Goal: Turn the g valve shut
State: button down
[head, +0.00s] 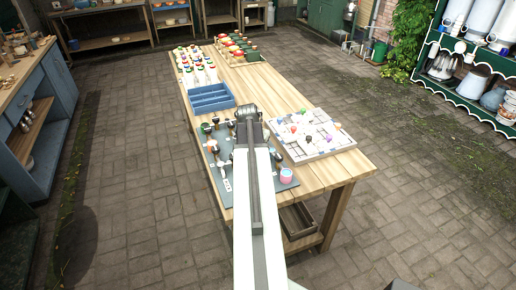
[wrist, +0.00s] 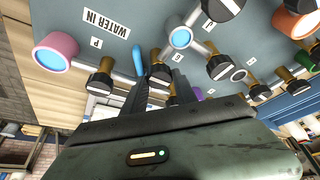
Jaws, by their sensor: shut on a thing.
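The grey valve panel (wrist: 120,12) carries pipes and several brass valves with black knobs, and its lettering appears upside down in the wrist view. My gripper (wrist: 158,84) has its two dark fingers on either side of a black knob (wrist: 160,72), shut on it. The small label G (wrist: 178,58) sits beside this knob, so it appears to be the g valve. The fingers hide part of it and its turn angle is hard to read. In the head view the panel (head: 226,188) lies on the table, and my arm covers its middle and the gripped valve.
Other black knobs (wrist: 100,84) and (wrist: 221,66) are close on both sides. A pink-rimmed port (wrist: 55,52) and a blue handle (wrist: 138,60) are near. On the wooden table (head: 335,172) stand a blue tray (head: 211,104) and a white board (head: 330,148) with coloured pieces.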

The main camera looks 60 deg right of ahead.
jog(key=shift+w+a, duration=0.1)
jog(key=c, duration=1)
grip_release()
jog(key=shift+r, duration=0.25)
jog(key=p+v, duration=0.7)
jog(key=shift+r, duration=0.2)
jog(key=shift+a, duration=0.1)
